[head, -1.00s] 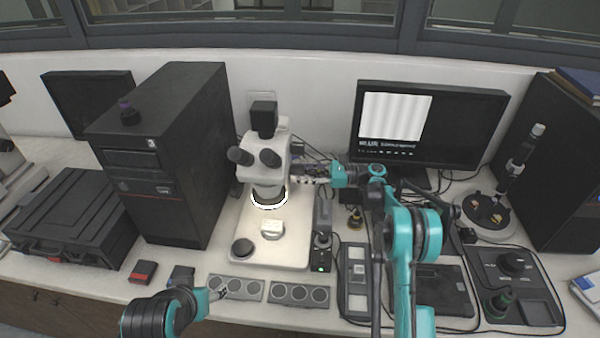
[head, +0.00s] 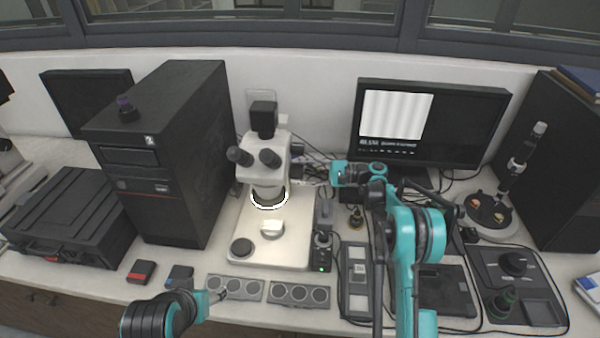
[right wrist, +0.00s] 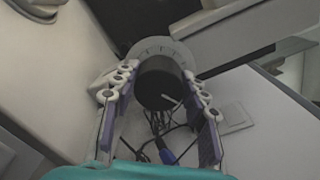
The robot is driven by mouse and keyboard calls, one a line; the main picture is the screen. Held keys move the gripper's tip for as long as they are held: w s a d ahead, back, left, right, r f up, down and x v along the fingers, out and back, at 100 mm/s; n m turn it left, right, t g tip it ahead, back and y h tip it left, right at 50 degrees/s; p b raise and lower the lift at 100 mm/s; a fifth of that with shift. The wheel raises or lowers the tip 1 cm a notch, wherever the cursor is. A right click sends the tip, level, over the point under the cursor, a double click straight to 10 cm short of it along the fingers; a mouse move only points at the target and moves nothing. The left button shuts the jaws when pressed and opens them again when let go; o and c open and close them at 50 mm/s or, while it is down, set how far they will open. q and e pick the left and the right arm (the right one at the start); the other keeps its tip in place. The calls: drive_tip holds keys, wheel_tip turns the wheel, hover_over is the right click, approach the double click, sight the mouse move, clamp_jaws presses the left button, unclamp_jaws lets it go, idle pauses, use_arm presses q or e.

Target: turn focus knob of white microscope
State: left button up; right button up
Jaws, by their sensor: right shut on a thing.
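The white microscope (head: 262,178) stands upright on its pale base, with black eyepieces and a glowing ring light under its head. My right gripper (head: 308,174) is at the right side of the microscope's column. In the right wrist view, the dark focus knob (right wrist: 159,83) with a light pointer line sits between the two fingertips of the right gripper (right wrist: 158,86), in front of a pale marked dial. The right gripper is shut on the knob. My left gripper (head: 221,295) is low at the front near the grey panels, away from the microscope; its fingers are too small to judge.
A black computer tower (head: 170,150) stands left of the microscope and a monitor (head: 470,125) behind right. A small box with a green light (head: 321,254) stands close beside the base. Grey panels (head: 300,294) lie in front. Cables run behind the knob.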

drive_tip(key=n, duration=0.6)
drive_tip(key=shift+f, duration=0.1)
drive_tip(key=n+b, duration=0.1)
drive_tip(key=n, duration=0.5)
drive_tip(key=shift+s+f+n, duration=0.1)
drive_tip(key=shift+n, duration=0.2)
drive_tip(key=n, duration=0.6)
drive_tip(key=shift+t, duration=0.3)
drive_tip(key=n, duration=0.6)
drive_tip(key=shift+f+n+b, duration=0.1)
drive_tip(key=shift+n+b, duration=0.25)
drive_tip(key=shift+n, duration=0.05)
drive_tip(key=o, duration=1.2)
drive_tip(key=shift+c, duration=0.2)
